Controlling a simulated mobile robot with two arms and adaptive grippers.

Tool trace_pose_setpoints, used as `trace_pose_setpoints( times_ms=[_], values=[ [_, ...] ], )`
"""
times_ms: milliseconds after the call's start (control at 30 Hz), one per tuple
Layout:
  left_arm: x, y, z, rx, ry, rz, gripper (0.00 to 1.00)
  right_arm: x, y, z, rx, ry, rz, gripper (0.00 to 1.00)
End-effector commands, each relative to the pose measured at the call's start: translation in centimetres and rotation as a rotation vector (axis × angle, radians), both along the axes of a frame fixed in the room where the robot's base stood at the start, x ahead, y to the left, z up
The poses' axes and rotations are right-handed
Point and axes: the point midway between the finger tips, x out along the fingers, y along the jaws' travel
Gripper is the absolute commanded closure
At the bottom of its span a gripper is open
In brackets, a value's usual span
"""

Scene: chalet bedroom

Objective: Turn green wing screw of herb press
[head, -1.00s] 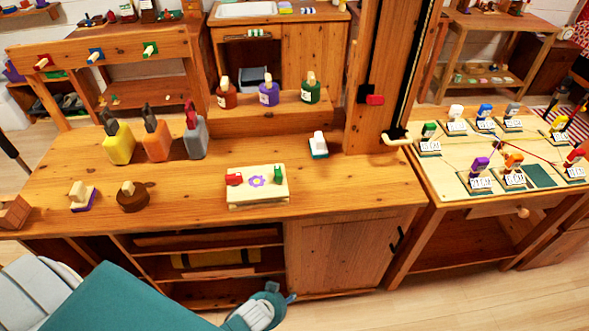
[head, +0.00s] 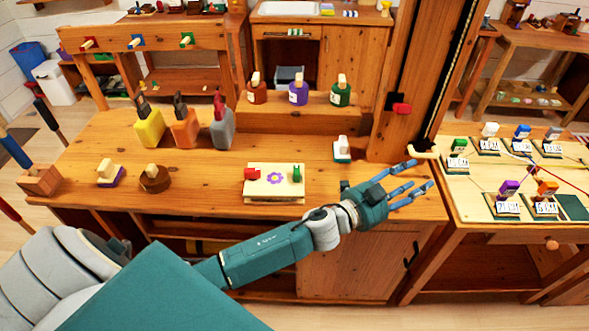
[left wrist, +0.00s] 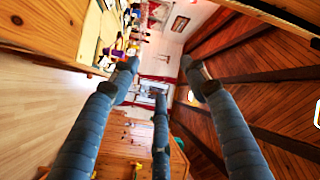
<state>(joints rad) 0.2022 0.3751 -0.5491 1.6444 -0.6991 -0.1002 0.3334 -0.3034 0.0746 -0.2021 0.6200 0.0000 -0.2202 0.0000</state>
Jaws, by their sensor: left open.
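The herb press (head: 274,190) is a pale wooden board with a purple flower, lying on the workbench. Its red wing screw (head: 252,172) stands at the left end and its green wing screw (head: 296,173) at the right end. My left gripper (head: 418,180) is open and empty, at the right part of the bench, to the right of the press. Its fingers point right, away from the press. In the left wrist view the open, empty fingers (left wrist: 160,80) show, and I cannot make out the press there. My right gripper is not in view.
The wooden workbench (head: 215,178) is clear around the press. A white-topped brush (head: 342,147) stands behind it. Yellow, orange and grey bottles stand at the back left, small bottles on a raised shelf. A post with a red clip (head: 401,108) rises at the right.

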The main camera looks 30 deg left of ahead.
Motion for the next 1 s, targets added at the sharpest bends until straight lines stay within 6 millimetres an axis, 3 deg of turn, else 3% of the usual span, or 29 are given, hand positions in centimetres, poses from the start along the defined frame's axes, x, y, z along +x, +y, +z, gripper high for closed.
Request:
trace_pose_setpoints(
  times_ms=[33, 133, 200, 300, 367, 467, 500, 600, 700, 833, 1000],
  values=[
    [0.6, -2.1, 2.5, 0.069, -0.094, -0.109, 0.54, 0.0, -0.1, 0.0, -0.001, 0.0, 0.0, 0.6],
    [-0.2, -6.3, 4.7, 0.244, -0.234, -0.369, 0.54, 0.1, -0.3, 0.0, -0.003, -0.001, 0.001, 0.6],
    [-1.1, -7.7, 4.4, 0.393, -0.283, -0.548, 0.54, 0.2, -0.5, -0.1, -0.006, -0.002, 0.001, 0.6],
    [-2.2, -6.7, 1.8, 0.636, -0.269, -0.777, 0.54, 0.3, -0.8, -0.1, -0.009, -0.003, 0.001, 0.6],
    [-2.4, -4.0, -0.2, 0.792, -0.211, -0.892, 0.54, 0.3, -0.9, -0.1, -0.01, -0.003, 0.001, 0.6],
    [-2.3, 3.7, -2.9, 1.052, -0.033, -1.028, 0.54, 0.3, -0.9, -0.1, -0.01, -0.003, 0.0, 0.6],
    [-2.2, 7.6, -3.4, 1.148, 0.062, -1.059, 0.54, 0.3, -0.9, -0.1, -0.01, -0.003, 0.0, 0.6],
    [-2.4, 17.3, -3.1, 1.333, 0.32, -1.083, 0.54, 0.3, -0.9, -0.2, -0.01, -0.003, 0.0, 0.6],
    [-3.3, 24.6, -1.5, 1.434, 0.53, -1.062, 0.54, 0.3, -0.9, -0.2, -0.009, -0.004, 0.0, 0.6],
    [-4.4, 29.9, 0.2, 1.489, 0.698, -1.029, 0.54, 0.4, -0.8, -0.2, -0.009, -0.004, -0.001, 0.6],
    [-5.0, 31.4, 0.1, 1.502, 0.756, -1.022, 0.54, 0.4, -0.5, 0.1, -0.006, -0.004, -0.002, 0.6]
  ],
)
